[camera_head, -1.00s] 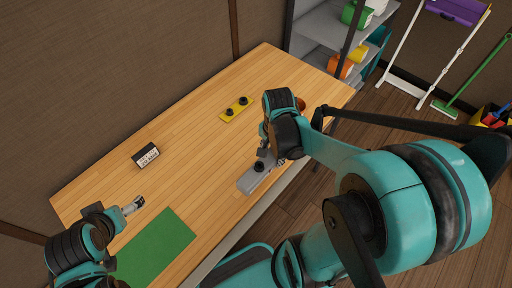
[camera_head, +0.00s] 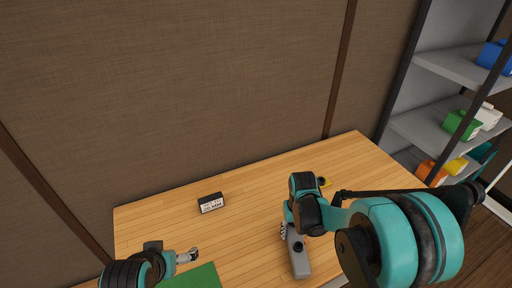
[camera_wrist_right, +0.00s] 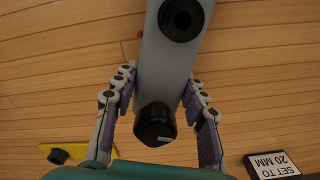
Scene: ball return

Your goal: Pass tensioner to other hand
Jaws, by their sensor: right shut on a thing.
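The tensioner (camera_head: 298,254), a long grey body with black round parts, is in my right gripper (camera_head: 288,230) in the head view. In the right wrist view the right gripper (camera_wrist_right: 158,88) has its jointed fingers on both sides of the grey tensioner body (camera_wrist_right: 168,60), with a black end towards the palm. Whether the tensioner touches the table is hard to tell. My left gripper (camera_head: 190,256) is at the lower left, apart from the tensioner and close to the green mat (camera_head: 198,277); its finger opening is too small to read.
A black block with a white "SET TO 20 MM" label (camera_head: 211,203) stands on the wooden table (camera_head: 255,210). A yellow plate (camera_head: 325,181) lies behind my right gripper. A shelf with coloured containers (camera_head: 460,124) stands at the right. The table between the grippers is clear.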

